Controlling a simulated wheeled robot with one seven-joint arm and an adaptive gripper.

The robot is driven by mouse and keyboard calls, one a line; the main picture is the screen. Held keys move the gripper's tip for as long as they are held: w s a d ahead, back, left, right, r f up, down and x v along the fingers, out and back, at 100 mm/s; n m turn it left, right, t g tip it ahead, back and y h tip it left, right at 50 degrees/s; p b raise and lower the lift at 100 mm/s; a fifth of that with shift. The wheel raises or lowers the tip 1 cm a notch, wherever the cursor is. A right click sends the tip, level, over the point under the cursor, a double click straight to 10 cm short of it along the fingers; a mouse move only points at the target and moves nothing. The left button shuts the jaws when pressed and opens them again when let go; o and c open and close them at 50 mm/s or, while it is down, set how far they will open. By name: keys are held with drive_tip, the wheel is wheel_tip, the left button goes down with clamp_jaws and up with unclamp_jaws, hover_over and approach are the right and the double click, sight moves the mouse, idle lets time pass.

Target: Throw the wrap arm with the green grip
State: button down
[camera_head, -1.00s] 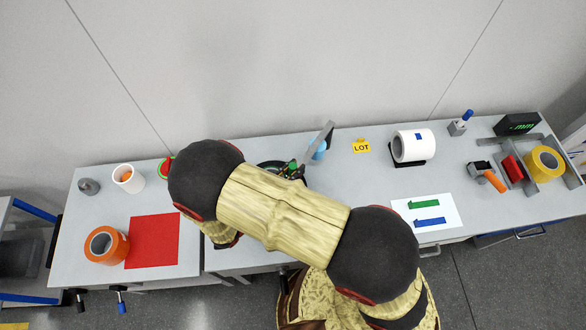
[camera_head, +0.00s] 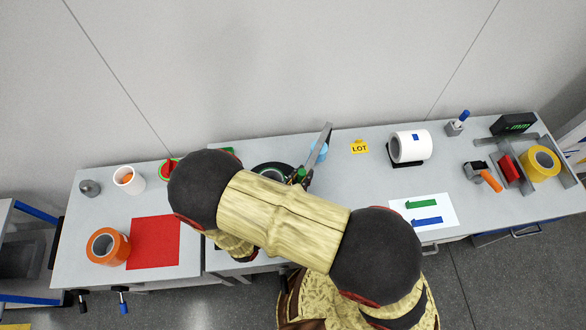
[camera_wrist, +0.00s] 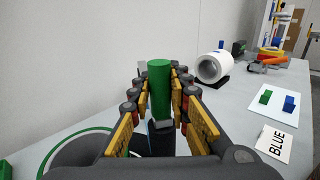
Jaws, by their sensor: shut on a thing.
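The green grip (camera_wrist: 159,88) is an upright green cylinder between the fingers of my gripper (camera_wrist: 157,100) in the wrist view. My gripper is shut on it. A dark part with a pale end shows just below the grip; the rest of the wrap arm is hard to make out. In the head view the green grip (camera_head: 300,174) shows small beside a black round base with a green ring (camera_head: 268,168). My own arm covers much of this area. The base also shows at lower left in the wrist view (camera_wrist: 62,150).
A tilted grey bar (camera_head: 322,140) and a light-blue cylinder (camera_head: 320,153) stand close to my gripper. The wrist view shows a BLUE card (camera_wrist: 278,145).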

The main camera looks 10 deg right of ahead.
drive_tip(key=shift+s+d, duration=0.5)
drive_tip(key=shift+d, duration=0.3)
drive_tip(key=c, duration=1.7)
unclamp_jaws()
drive_tip(key=shift+o, duration=0.2)
drive_tip(key=v, duration=1.2)
drive_tip(key=shift+a, duration=0.1)
